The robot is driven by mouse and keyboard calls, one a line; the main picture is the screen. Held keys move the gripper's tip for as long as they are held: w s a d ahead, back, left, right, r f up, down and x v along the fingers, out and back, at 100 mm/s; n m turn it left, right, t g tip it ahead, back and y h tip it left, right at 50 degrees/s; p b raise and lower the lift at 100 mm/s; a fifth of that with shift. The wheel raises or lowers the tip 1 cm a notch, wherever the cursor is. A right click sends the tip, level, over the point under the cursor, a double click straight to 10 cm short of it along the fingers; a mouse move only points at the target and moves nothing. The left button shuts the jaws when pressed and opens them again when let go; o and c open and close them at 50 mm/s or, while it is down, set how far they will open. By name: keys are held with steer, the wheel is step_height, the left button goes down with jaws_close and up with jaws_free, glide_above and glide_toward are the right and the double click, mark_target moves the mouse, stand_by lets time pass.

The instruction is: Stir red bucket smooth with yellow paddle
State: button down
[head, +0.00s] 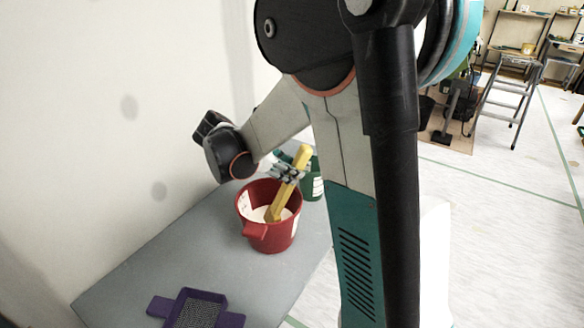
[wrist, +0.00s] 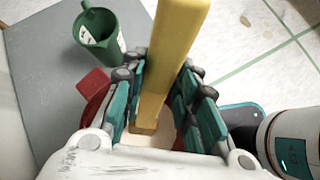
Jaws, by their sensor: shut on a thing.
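The red bucket (head: 269,235) stands on the grey table in the head view, with pale paste inside. Part of its red side shows in the wrist view (wrist: 96,86). The yellow paddle (head: 296,174) leans in the bucket, its lower end in the paste. It shows large between the fingers in the wrist view (wrist: 172,50). My gripper (head: 288,172) is shut on the paddle above the bucket's rim; its teal-padded fingers flank the paddle in the wrist view (wrist: 160,100). The paddle's tip is hidden in the paste.
A green bucket (head: 312,184) with a white label stands just behind the red one; it is at upper left in the wrist view (wrist: 104,38). A purple tray (head: 200,309) lies at the table's near end. The grey table (head: 180,245) is bare between. A step ladder (head: 512,88) stands far right.

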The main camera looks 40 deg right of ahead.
steer(key=shift+s+d+r+p, duration=0.7)
steer(key=shift+r+p, duration=1.15)
steer(key=shift+r, duration=0.65)
steer(key=shift+s+d+r+p, duration=0.65)
steer(key=shift+r+p, duration=1.15)
steer(key=shift+r, duration=0.7)
steer(key=shift+s+d+r+p, duration=0.5)
steer(key=shift+d+r+p, duration=0.35)
steer(key=shift+r+p, duration=1.35)
steer(key=shift+r+b, duration=0.3)
steer(key=shift+b, duration=0.05)
step_height(320, 180, up, 5)
steer(key=p, duration=0.3)
steer(key=shift+p, duration=0.3)
